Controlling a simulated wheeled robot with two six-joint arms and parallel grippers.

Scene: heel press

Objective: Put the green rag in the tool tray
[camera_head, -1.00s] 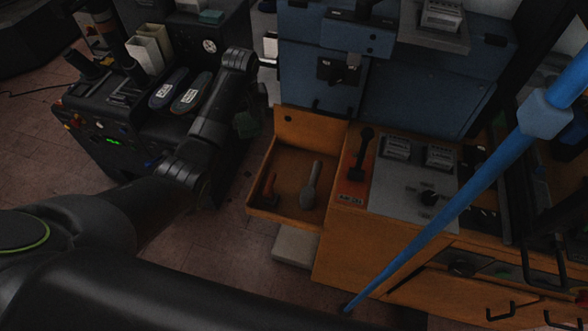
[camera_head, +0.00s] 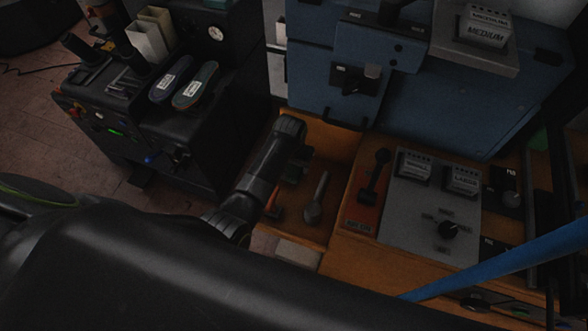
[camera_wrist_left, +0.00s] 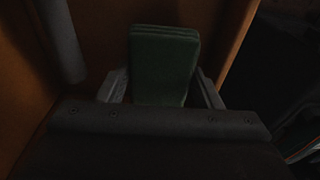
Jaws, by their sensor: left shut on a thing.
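The green rag (camera_wrist_left: 163,65) is a folded dark green cloth that stands upright between the two fingers of my left gripper (camera_wrist_left: 162,88) in the left wrist view. The gripper is shut on it. In the head view my left gripper (camera_head: 298,165) is over the tool tray (camera_head: 333,158), an open orange-brown wooden box, and the rag cannot be made out there. The tray's orange walls surround the rag in the wrist view. I cannot tell whether the rag touches the tray floor. My right gripper is not in view.
A grey-handled tool (camera_head: 317,198) and an orange-handled tool (camera_head: 272,205) lie in the tray. A control panel (camera_head: 430,210) with a lever (camera_head: 375,175) stands right of it. A blue machine (camera_head: 420,95) rises behind. Insoles (camera_head: 195,87) lie on the black machine at left.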

